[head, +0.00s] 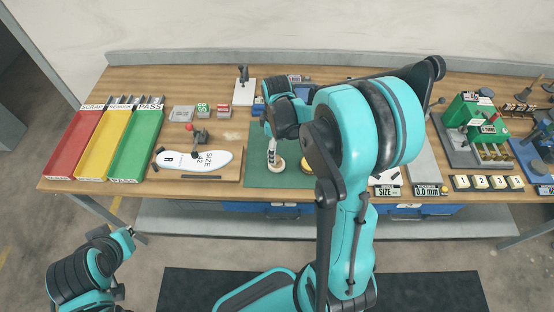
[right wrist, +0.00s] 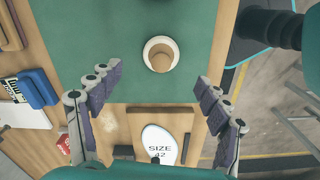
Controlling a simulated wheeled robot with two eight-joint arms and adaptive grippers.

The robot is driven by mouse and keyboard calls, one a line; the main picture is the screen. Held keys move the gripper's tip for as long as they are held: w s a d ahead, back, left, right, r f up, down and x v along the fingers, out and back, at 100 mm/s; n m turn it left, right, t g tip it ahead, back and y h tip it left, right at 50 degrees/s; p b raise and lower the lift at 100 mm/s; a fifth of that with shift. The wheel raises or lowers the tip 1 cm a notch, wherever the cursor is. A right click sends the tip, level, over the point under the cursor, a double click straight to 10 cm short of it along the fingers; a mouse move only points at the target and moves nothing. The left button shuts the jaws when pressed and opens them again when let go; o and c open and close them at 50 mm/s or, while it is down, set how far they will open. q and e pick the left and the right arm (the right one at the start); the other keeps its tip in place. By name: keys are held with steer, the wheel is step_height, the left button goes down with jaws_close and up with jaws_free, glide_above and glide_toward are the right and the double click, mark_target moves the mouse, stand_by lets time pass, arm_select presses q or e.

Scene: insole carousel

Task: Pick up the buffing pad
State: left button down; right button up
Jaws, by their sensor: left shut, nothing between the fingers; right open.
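The buffing pad, a round white pad with a tan knob, lies on the green mat (head: 257,190) in the head view (head: 276,166). It also shows at the upper middle of the right wrist view (right wrist: 161,57). My right gripper (head: 272,153) is over the pad in the head view. In the right wrist view its fingers (right wrist: 158,74) are spread wide, with the pad showing between and beyond the tips and nothing held. My left arm is at the lower left of the head view, away from the bench; its gripper fingers cannot be made out.
Left of the mat, a white insole marked SIZE 42 (head: 209,161) lies on a wooden board. Red (head: 73,145), yellow and green trays stand at the far left. A blue object (right wrist: 40,88) and small blocks lie beside the mat. My right arm hides part of the bench.

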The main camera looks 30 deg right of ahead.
step_height(320, 180, down, 8)
steer(key=b, duration=0.2)
steer(key=shift+a+b, duration=0.1)
steer(key=shift+b, duration=0.3)
steer(key=c, duration=1.2)
